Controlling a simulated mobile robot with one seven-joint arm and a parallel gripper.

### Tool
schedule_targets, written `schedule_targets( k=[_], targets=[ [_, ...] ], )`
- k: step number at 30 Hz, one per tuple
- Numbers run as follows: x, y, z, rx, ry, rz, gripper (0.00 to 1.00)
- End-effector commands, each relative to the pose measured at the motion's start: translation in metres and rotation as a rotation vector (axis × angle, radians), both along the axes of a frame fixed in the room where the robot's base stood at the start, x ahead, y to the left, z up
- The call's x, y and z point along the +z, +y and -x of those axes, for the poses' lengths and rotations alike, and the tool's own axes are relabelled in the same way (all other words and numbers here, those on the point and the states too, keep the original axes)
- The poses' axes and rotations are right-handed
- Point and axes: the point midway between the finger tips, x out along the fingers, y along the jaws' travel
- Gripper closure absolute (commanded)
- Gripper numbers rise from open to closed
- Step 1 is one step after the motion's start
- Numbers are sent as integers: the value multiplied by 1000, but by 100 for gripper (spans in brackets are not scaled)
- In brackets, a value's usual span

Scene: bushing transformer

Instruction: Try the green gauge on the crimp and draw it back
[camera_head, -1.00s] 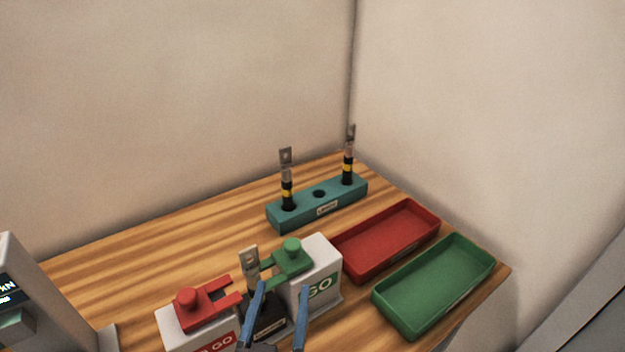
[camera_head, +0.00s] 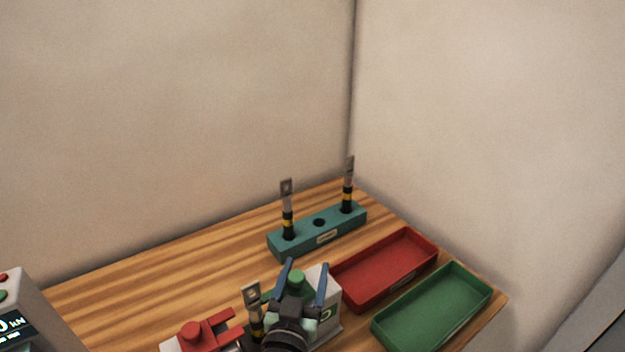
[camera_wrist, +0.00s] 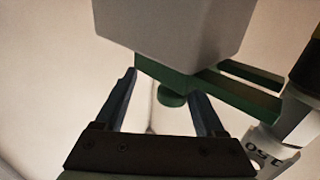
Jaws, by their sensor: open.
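The green gauge (camera_wrist: 205,88) with its round knob (camera_head: 297,277) rests on the white GO block (camera_head: 326,289); its two prongs show in the wrist view pointing towards the crimp. My gripper (camera_head: 306,266) is open, its blue fingers on either side of the green knob; I cannot tell whether they touch it. In the wrist view the knob (camera_wrist: 172,98) sits between the fingers. The crimped lug (camera_head: 252,295) stands upright left of the green gauge; its marked metal part (camera_wrist: 270,148) shows at the right in the wrist view. My wrist hides much of the GO block.
A red gauge (camera_head: 207,329) sits on its own block left of the lug. A teal rack (camera_head: 290,241) behind holds two upright lugs with an empty hole between. A red tray (camera_head: 372,290) and a green tray (camera_head: 411,334) lie right. A display unit (camera_head: 24,308) stands at the left.

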Motion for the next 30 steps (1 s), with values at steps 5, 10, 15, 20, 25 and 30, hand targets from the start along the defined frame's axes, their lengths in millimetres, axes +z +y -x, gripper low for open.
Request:
schedule_targets(
  k=[5, 10, 15, 20, 25, 30],
  targets=[
    [-2, 4, 24, -2, 1, -1, 31],
    [-4, 12, 53, -1, 0, -2, 31],
    [-5, 21, 85, -1, 1, 0, 31],
    [-5, 29, 116, 0, 1, -1, 31],
    [-6, 29, 118, -5, -28, -10, 31],
    [-5, 25, 108, -7, -62, -23, 31]
  ],
)
